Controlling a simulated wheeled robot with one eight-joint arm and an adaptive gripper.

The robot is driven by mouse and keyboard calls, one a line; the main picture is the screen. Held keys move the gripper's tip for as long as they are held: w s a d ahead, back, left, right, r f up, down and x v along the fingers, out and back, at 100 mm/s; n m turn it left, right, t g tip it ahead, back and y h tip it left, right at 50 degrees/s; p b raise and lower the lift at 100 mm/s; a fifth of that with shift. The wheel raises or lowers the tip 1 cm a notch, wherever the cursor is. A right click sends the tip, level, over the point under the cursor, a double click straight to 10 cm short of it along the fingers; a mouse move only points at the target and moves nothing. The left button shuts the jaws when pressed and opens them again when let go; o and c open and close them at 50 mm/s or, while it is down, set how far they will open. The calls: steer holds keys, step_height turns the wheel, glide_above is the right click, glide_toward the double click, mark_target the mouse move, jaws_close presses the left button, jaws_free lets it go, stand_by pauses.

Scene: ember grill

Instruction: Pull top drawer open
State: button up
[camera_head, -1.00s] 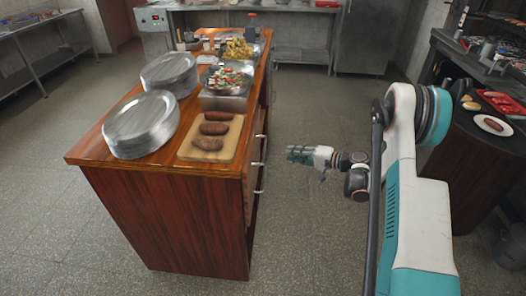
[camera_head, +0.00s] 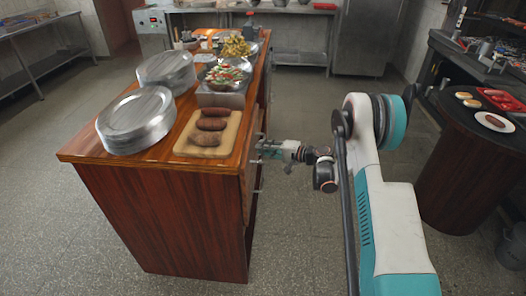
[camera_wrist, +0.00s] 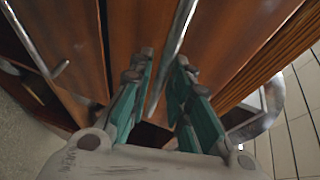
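The wooden counter (camera_head: 165,215) carries drawers with metal bar handles on its right side. In the wrist view, a wooden drawer front (camera_wrist: 140,30) fills the middle, with a silver bar handle (camera_wrist: 174,45) running between the two teal fingers. My gripper (camera_wrist: 160,75) is open, with one finger on each side of that bar and gaps visible. In the head view my gripper (camera_head: 264,148) is at the counter's right side, below the top's edge. Its fingertips are small there, and I cannot tell contact. No drawer visibly stands out.
A second metal handle (camera_wrist: 38,45) is at the left of the wrist view. A dark round table (camera_head: 460,130) stands right. Floor (camera_head: 300,225) between is clear.

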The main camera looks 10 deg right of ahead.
steer(key=shift+w+a, duration=0.3)
steer(key=shift+a, duration=0.05)
steer(key=shift+c, duration=0.3)
jaws_close()
steer(key=s+d, duration=0.3)
steer(key=d, duration=0.7)
steer(key=s+d, duration=0.3)
steer(key=d, duration=0.7)
steer(key=shift+s+d, duration=0.25)
steer(key=shift+s, duration=0.1)
steer(key=shift+f, duration=0.1)
steer(key=shift+o, duration=0.3)
jaws_free()
